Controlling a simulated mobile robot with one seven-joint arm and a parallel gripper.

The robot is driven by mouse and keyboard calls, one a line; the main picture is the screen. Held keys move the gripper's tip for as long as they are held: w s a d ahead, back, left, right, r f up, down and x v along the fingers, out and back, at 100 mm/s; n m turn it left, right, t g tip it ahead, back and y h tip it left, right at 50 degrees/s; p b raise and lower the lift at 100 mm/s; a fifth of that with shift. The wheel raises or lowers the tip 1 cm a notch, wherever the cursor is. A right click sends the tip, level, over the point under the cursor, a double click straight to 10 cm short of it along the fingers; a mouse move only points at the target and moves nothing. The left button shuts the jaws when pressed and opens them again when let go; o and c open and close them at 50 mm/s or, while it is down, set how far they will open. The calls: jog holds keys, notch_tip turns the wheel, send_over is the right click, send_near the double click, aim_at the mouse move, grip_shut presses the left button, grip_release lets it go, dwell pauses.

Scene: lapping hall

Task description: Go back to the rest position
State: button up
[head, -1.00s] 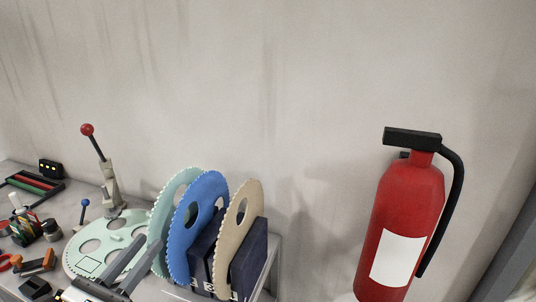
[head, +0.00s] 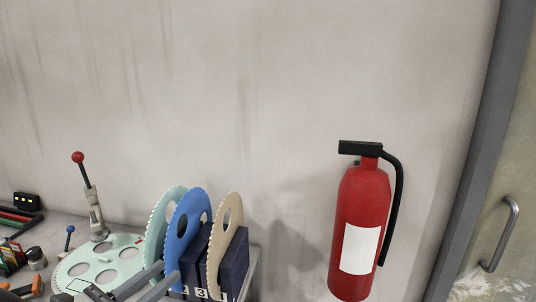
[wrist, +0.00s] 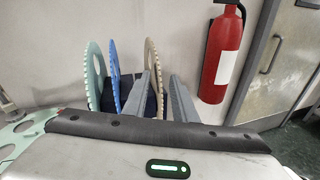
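My gripper (head: 168,271) shows at the bottom of the head view, in front of the upright toothed discs.
A mint disc (head: 154,233), a blue disc (head: 179,243) and a cream disc (head: 217,254) stand at dark blocks (head: 235,262). A flat mint plate (head: 125,265) lies left. A red fire extinguisher (head: 350,215) hangs right, beside a door (head: 510,240).

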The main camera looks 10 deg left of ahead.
jog(key=w+d+r+m+g+h+p, duration=0.1)
jog(key=w+d+r+m+g, duration=0.15)
jog(key=d+m+g, duration=0.8)
jog(key=w+d+r+m+g+p, duration=0.1)
jog(key=d+r+m+p, duration=0.15)
jog(key=d, duration=1.55)
jog(key=s+d+r+m+y+p, duration=0.3)
jog(key=s+d+r+m+y, duration=0.3)
jog(key=s+d+m, duration=0.6)
notch_tip(320, 180, up, 3)
jog(key=s+m+t, duration=0.1)
jog(key=m, duration=0.4)
jog(key=shift+d+f+y, duration=0.15)
jog(key=shift+y, duration=0.25)
